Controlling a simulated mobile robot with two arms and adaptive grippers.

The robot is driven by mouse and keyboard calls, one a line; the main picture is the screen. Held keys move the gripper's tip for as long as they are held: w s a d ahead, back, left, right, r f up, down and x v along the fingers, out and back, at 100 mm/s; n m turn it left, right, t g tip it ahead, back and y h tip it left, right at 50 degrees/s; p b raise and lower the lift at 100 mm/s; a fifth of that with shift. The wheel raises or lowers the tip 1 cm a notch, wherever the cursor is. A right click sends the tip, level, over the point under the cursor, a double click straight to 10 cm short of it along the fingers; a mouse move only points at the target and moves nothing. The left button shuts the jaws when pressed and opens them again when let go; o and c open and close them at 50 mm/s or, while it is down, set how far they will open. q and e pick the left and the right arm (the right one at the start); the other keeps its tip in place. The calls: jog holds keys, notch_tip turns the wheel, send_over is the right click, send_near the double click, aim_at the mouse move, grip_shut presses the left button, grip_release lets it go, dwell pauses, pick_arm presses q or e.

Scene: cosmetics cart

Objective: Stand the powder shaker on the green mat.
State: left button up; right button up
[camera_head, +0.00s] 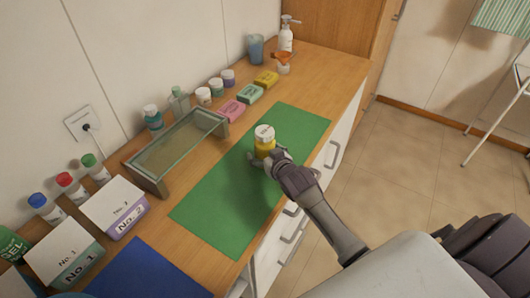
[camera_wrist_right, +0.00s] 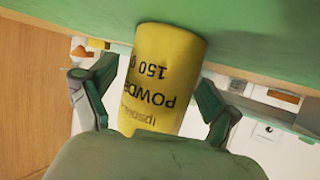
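The powder shaker (camera_head: 265,147) is yellow with a white cap and stands upright on the green mat (camera_head: 215,205), near the mat's middle. The right wrist view is upside down and shows the shaker's yellow body (camera_wrist_right: 165,75) with black lettering, its base against the mat (camera_wrist_right: 265,35). My right gripper (camera_head: 262,163) is low at the shaker, its arm coming from the lower right. In the wrist view its two fingers (camera_wrist_right: 155,100) are spread on either side of the shaker, with a gap visible on the left. My left gripper is not in view.
A glass-topped riser (camera_head: 178,150) stands left of the mat. Boxes No. 1 (camera_head: 62,252) and No. 2 (camera_head: 113,207) and a blue mat (camera_head: 145,272) lie at lower left. The mat around the shaker is clear.

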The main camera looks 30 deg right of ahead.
jog(key=shift+r, duration=0.15)
jog(key=b+v, duration=0.1)
jog(key=v, duration=1.1)
jog(key=s+a+f+n+g, duration=0.1)
jog(key=s+a+f+g, duration=0.2)
jog(key=s, duration=0.5)
jog(key=s+a+f+n+g+y, duration=0.1)
jog(key=s+a+f+g, duration=0.1)
jog(key=s+g, duration=0.35)
jog(key=s+a+f+n+g, duration=0.1)
jog(key=s+a+f, duration=0.2)
jog(key=s, duration=0.6)
notch_tip(320, 180, down, 26)
jog(key=s+g+b, duration=0.1)
jog(key=g, duration=0.1)
jog(key=s+d+f+b, duration=0.1)
jog(key=s+d+f, duration=0.2)
jog(key=s+f, duration=1.4)
jog(key=shift+s+f+g, duration=0.2)
jog(key=shift+f+g, duration=0.25)
jog(key=shift+f, duration=0.3)
